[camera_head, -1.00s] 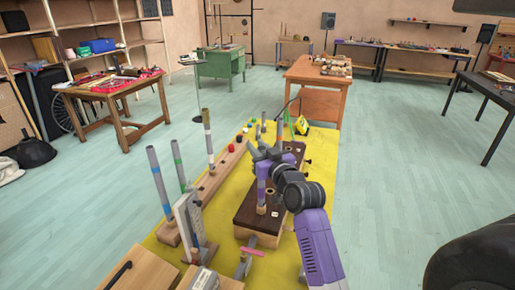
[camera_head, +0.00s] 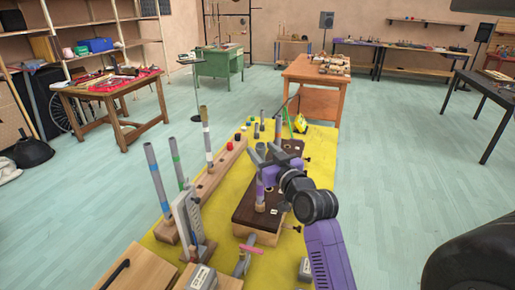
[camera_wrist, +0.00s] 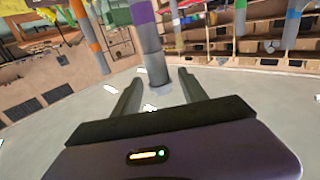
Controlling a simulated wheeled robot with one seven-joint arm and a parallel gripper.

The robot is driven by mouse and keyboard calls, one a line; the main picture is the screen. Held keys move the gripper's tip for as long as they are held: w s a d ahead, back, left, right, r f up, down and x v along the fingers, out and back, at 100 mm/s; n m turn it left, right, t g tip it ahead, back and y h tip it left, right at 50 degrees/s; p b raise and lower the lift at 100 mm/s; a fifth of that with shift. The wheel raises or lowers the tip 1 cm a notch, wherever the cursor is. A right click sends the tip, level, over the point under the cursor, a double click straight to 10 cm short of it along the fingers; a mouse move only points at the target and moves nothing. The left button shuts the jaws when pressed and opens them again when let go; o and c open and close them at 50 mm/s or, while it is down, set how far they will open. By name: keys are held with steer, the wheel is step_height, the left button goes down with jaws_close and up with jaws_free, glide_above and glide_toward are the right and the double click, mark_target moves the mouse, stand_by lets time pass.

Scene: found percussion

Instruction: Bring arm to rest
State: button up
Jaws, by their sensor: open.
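My gripper (camera_head: 266,156) is open above the yellow-topped bench in the head view. Its two fingers (camera_wrist: 160,88) show apart in the wrist view. A grey tube with a purple band (camera_head: 260,192) stands upright at the near end of a dark-topped wooden block (camera_head: 246,212). In the wrist view a grey tube with a purple band (camera_wrist: 149,42) rises just beyond the fingertips, in line with the gap between them. I cannot tell if it touches a finger. My purple arm reaches in from the lower right and hides part of the block.
A long wooden holder (camera_head: 222,170) with banded tubes stands along the bench's left side. A white-faced upright device (camera_head: 187,222) and a pink-handled tool (camera_head: 252,249) sit nearer. The yellow bench top (camera_head: 158,246) also bears small coloured pieces.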

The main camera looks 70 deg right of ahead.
steer(key=shift+v, duration=1.25)
steer(key=shift+s+a, duration=0.3)
steer(key=shift+a, duration=0.05)
steer(key=shift+r, duration=0.1)
steer(key=s+a+f+n+t+y, duration=0.1)
steer(key=s+a+f, duration=0.1)
steer(key=a, duration=0.6)
steer(key=s+a+f+n+t+y, duration=0.1)
steer(key=s+a+f, duration=0.1)
steer(key=a, duration=0.6)
steer(key=s+a+f+n+t+y, duration=0.1)
steer(key=s+a+f+y, duration=0.1)
steer(key=a, duration=0.6)
steer(key=s+a+f+n+g+y, duration=0.1)
steer(key=s+a+f+n+y, duration=0.1)
steer(key=s+a, duration=0.4)
steer(key=s+a+f+n+y, duration=0.3)
steer(key=s+a+f+y, duration=0.1)
steer(key=a, duration=0.5)
steer(key=shift+s+a+f+g+y, duration=0.3)
steer(key=shift+s+g+y, duration=0.1)
steer(key=shift+s+y, duration=0.55)
